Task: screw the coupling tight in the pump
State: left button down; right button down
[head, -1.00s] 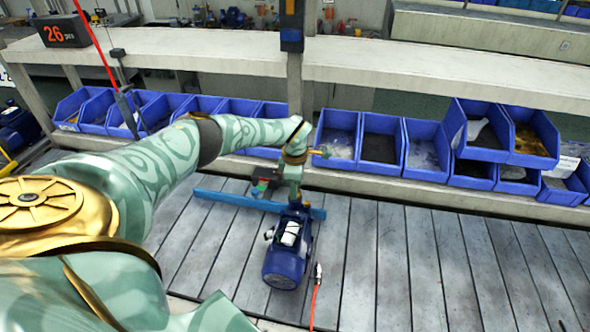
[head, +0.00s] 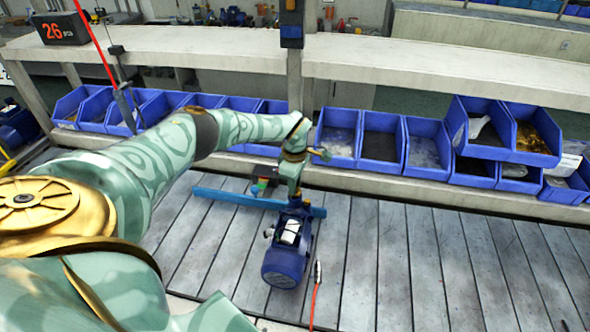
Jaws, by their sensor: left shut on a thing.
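The blue pump (head: 286,262) lies on the grey slatted table, its rounded motor end toward me and its far end by my left gripper. My left arm reaches in from the left, and my left gripper (head: 295,196) points down at the far end of the pump. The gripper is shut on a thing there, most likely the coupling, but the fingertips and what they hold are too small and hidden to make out. My right gripper is not in view.
A blue bar (head: 225,198) lies on the table behind the pump. A red-orange hose (head: 315,297) with a metal end lies right of the pump. Blue bins (head: 428,150) line the back edge under a pale shelf (head: 440,72). The table's right side is clear.

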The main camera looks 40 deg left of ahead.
pick_arm(q)
jog(key=shift+m, duration=0.3)
jog(key=shift+f+m+b, duration=0.15)
jog(key=shift+m+b, duration=0.2)
jog(key=shift+m, duration=1.35)
jog(key=shift+m+b, duration=0.4)
jog(key=shift+m, duration=1.3)
